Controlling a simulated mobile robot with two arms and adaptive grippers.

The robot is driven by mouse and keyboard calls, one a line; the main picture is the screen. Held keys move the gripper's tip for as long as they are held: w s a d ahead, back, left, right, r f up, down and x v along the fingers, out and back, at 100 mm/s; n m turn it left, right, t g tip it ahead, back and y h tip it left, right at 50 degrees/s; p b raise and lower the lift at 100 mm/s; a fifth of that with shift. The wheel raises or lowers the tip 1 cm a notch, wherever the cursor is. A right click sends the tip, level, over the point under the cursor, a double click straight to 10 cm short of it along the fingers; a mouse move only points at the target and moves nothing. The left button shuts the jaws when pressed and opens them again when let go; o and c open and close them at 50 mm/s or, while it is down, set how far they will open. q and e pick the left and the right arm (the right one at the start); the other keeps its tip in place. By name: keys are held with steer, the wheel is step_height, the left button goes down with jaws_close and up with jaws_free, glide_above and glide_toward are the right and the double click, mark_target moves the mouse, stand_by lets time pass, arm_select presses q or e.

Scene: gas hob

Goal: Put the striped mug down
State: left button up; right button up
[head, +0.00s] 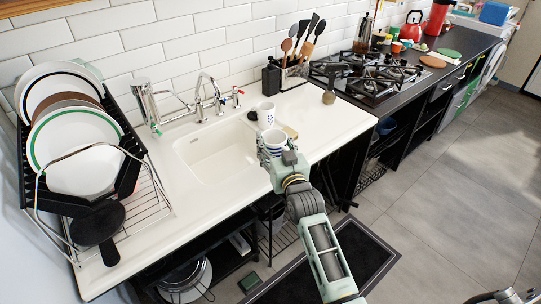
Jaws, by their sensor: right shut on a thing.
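The striped mug (272,139), white with bluish bands, is at the right end of the white sink counter (318,118). My right gripper (280,159) is shut on it from the front, and its fingers are partly hidden by the wrist. The mug looks upright. I cannot tell whether its base touches the counter, because the gripper covers it.
Another white mug (266,115) stands just behind. The sink basin (212,145) is left, with a dish rack (148,192) beyond. A utensil holder (293,76) and gas hob (372,76) are behind right.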

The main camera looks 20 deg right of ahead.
steer(key=shift+w+a+f, duration=0.4)
steer(key=shift+w+a, duration=0.05)
steer(key=shift+w, duration=0.05)
steer(key=shift+f, duration=1.95)
steer(key=shift+f, duration=0.15)
steer(key=o, duration=1.5)
steer(key=shift+o, duration=0.2)
